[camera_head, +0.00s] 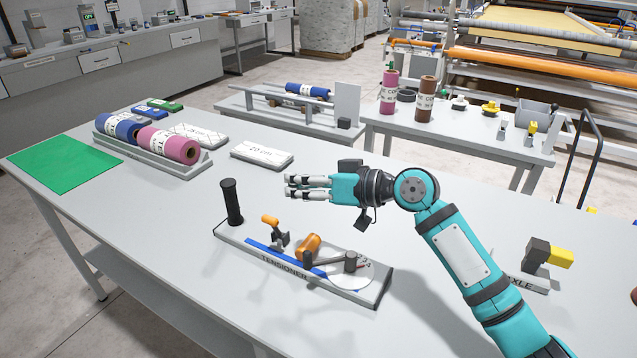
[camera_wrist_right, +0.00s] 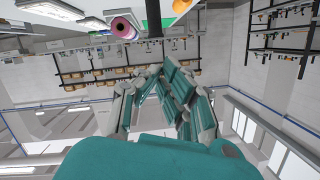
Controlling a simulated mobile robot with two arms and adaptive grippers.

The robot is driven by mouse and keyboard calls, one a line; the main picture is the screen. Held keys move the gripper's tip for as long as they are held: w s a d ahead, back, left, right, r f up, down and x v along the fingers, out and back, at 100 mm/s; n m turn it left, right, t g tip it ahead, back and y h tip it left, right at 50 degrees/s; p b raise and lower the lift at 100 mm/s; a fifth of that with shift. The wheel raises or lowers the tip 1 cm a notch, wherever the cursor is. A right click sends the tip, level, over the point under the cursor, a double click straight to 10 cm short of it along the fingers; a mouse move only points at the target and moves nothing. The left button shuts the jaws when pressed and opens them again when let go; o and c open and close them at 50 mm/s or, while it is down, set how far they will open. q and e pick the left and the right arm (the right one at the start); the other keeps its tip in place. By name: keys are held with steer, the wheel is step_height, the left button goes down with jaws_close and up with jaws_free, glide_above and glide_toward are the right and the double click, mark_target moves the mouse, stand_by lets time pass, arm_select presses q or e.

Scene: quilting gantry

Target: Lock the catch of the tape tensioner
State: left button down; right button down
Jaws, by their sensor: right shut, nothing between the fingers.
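The tape tensioner (camera_head: 345,287) is a long grey base on the table, with a blue strip and the label TENSIONER. A black post (camera_head: 231,203) stands upright at its left end. A small dark lever with an orange tip (camera_head: 270,220), possibly the catch, sticks up beside the strip. An orange roller (camera_head: 309,246) and a dark arm (camera_head: 330,262) lie to its right, over a pale dial (camera_head: 365,277). I cannot tell whether the catch is locked. My right gripper (camera_head: 289,187) is shut and empty, above and behind the lever, pointing left. My left gripper is out of view.
A rack (camera_head: 200,168) with blue and pink rolls stands at the back left, near a white block (camera_head: 262,155) and green mat (camera_head: 62,163). An axle stand (camera_head: 527,282) is on the right. The table in front of and left of the tensioner is clear.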

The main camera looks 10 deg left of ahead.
mark_target(277, 220)
steer(key=a+f, duration=0.2)
steer(key=f, duration=0.1)
steer(key=a+f+p, duration=0.1)
steer(key=shift+s+a+f, duration=0.25)
steer(key=shift+f, duration=0.05)
steer(key=shift+s+a+f+n+b, duration=0.15)
steer(key=shift+s+f+n+b, duration=0.35)
steer(key=shift+f+b, duration=0.3)
steer(key=shift+s+a+r, duration=0.1)
steer(key=shift+s+r, duration=0.1)
steer(key=shift+s, duration=0.15)
steer(key=shift+f, duration=0.1)
